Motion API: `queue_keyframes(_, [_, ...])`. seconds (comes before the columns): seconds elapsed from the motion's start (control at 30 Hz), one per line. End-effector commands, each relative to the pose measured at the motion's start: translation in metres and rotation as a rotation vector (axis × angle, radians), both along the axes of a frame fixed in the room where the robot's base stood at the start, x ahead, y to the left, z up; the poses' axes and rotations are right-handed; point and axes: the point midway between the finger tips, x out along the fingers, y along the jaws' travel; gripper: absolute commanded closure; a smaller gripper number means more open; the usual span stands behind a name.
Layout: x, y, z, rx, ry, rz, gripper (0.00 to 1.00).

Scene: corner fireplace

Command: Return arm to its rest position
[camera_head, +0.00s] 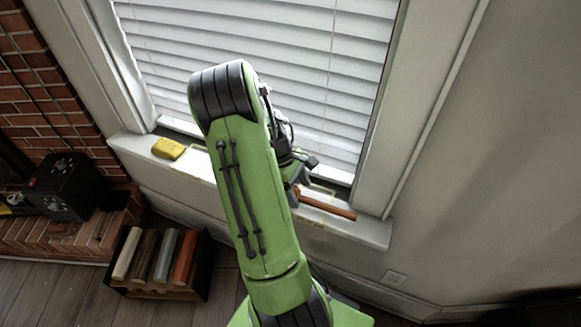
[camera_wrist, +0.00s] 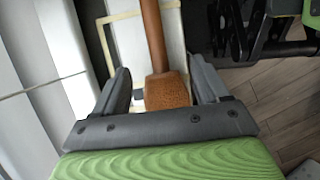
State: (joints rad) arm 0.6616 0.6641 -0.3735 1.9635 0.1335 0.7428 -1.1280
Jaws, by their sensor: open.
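My arm, green with black joints, rises through the middle of the head view, bent at its top, in front of the window. My gripper (camera_wrist: 158,75) is open in the wrist view, one grey finger on each side of a brown stick-like object (camera_wrist: 168,90) with a wider, rough orange-brown end. I cannot tell whether the fingers touch it. In the head view the brown object (camera_head: 328,206) lies on the right part of the white window sill (camera_head: 362,228). There my gripper is mostly hidden behind my arm, just above the sill.
A yellow block (camera_head: 168,148) sits on the sill's left end. A black box (camera_head: 65,186) is on the brick hearth (camera_head: 70,240). The window blinds (camera_head: 330,75) are close behind my arm.

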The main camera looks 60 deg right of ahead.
Motion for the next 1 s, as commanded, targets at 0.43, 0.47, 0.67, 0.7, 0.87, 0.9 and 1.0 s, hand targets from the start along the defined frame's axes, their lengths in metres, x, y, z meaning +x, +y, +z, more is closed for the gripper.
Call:
queue_keyframes(0.43, [0.043,0.002,0.110,-0.002,-0.001,0.002,0.26])
queue_keyframes(0.47, [0.044,0.002,0.113,-0.003,-0.001,0.001,0.26])
queue_keyframes(0.67, [0.046,0.002,0.117,0.000,0.000,0.000,0.26])
queue_keyframes(0.7, [0.046,0.002,0.117,0.000,0.000,0.000,0.26])
queue_keyframes(0.87, [0.046,0.002,0.117,0.000,0.000,0.000,0.26])
queue_keyframes(0.9, [0.046,0.003,0.117,-0.001,-0.001,0.000,0.26])
queue_keyframes(1.0, [0.057,0.016,0.136,-0.015,-0.048,0.000,0.26])
